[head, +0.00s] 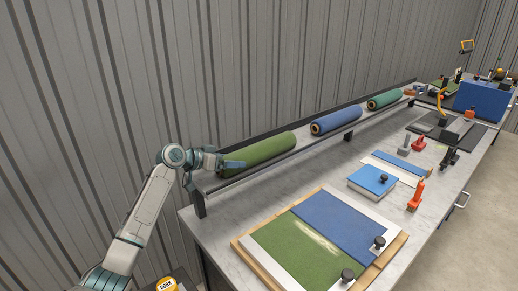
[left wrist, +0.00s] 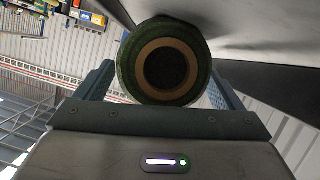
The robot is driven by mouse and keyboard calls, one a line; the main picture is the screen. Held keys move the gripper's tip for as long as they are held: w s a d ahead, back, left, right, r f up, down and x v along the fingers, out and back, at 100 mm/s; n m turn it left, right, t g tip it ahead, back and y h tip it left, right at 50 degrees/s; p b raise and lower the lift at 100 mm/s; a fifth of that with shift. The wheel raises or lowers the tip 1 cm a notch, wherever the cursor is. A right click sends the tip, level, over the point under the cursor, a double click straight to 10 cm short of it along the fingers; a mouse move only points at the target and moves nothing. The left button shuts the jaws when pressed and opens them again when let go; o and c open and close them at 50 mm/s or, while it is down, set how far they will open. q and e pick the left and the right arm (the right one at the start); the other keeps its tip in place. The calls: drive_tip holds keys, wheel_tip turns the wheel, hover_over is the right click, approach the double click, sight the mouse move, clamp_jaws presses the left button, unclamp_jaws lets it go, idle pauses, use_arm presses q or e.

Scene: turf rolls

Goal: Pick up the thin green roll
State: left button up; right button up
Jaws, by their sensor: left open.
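An olive-green roll (head: 262,148) lies on the narrow raised shelf at its near left end. A second, teal-green roll (head: 384,99) lies at the far end of the same shelf and looks smaller. My left gripper (head: 236,164) is at the near end of the olive-green roll. In the left wrist view the round end of a dark green roll (left wrist: 135,85), with a brown core ring and dark hole, shows between the two open fingers. The fingers stand on either side of it; whether they touch it I cannot tell. My right gripper is not in view.
A blue roll (head: 335,120) lies between the green ones on the shelf (head: 233,181). Below, the bench holds a board with green and blue turf pieces (head: 290,247), a blue block (head: 371,180) and red-orange tools (head: 416,195). A corrugated wall (head: 230,60) stands close behind.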

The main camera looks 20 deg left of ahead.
use_arm(q)
drive_tip(key=shift+w+d+f, duration=0.1)
drive_tip(key=shift+w+f, duration=0.15)
drive_tip(key=shift+s, duration=0.1)
drive_tip(key=shift+c, duration=0.9)
drive_tip(key=shift+r, duration=0.1)
drive_tip(key=c, duration=1.2)
drive_tip(key=shift+o, duration=0.2)
drive_tip(key=shift+r, duration=0.1)
